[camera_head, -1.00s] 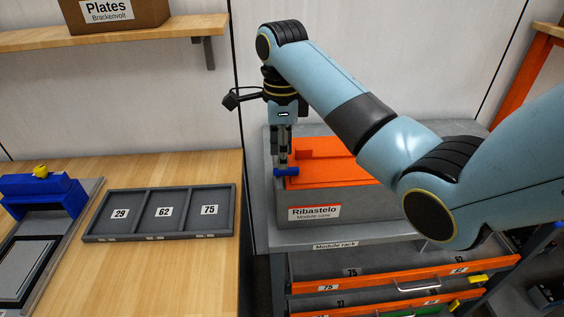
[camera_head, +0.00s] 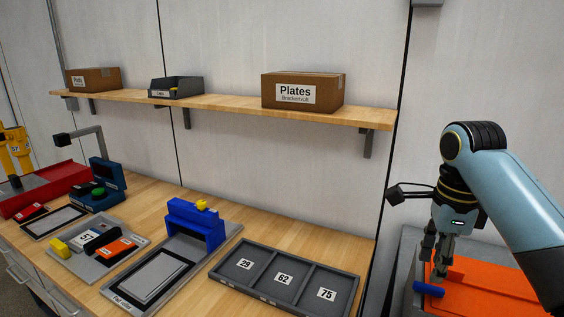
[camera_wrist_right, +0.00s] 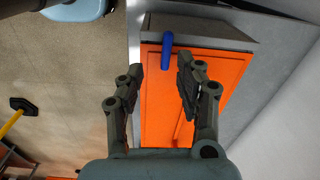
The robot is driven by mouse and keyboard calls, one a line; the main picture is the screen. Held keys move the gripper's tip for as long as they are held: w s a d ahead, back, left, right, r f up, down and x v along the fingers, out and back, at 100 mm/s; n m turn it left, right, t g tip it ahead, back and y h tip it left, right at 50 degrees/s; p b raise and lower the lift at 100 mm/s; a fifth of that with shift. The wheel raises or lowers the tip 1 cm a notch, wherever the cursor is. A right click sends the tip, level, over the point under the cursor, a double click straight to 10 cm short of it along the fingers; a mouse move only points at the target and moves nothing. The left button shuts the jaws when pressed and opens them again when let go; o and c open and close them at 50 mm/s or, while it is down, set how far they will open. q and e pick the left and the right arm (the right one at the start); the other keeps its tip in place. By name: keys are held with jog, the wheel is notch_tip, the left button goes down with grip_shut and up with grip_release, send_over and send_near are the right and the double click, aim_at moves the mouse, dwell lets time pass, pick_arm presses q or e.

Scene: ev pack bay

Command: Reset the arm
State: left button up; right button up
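My right gripper (camera_head: 437,262) points down above the orange-topped module case (camera_head: 478,284) at the right of the head view. In the right wrist view my right gripper (camera_wrist_right: 160,72) has its two fingers apart with nothing held between them. A blue handle (camera_head: 428,289) at the case's edge lies just below the fingertips; it also shows in the right wrist view (camera_wrist_right: 167,50), beyond the fingers and nearer the left one. Whether a finger touches it I cannot tell. My left gripper is not in view.
A grey three-slot tray (camera_head: 257,284) marked 29, 62 and 75 lies on the wooden bench (camera_head: 150,205). A blue press-like fixture (camera_head: 196,226) stands left of it. A shelf (camera_head: 225,107) above carries a Plates box (camera_head: 302,91). The wall behind my right arm is bare.

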jog(key=s+a+f+n+t, duration=0.1)
jog(key=s+f+n, duration=0.2)
jog(key=s+n, duration=0.35)
jog(key=s+a+f+n+t, duration=0.1)
jog(key=s+f+n, duration=0.1)
jog(key=s+n, duration=0.45)
jog(key=s+a+r+n+t, duration=0.2)
jog(key=s+r+n, duration=0.2)
jog(key=s+n, duration=0.75)
notch_tip(320, 180, down, 41)
jog(key=s+d+m+g+b, duration=0.1)
jog(key=s+d+g+b, duration=0.15)
jog(key=b, duration=1.15)
jog(key=s+f+b, duration=0.5)
jog(key=s+f, duration=0.4)
jog(key=f, duration=0.4)
jog(key=s+d+f+b, duration=0.1)
jog(key=s+f+b, duration=0.4)
jog(key=s+f, duration=0.4)
notch_tip(320, 180, down, 5)
jog(key=shift+d+r+g+h, duration=0.15)
jog(key=shift+r+g+h, duration=0.05)
jog(key=shift+g+h, duration=0.2)
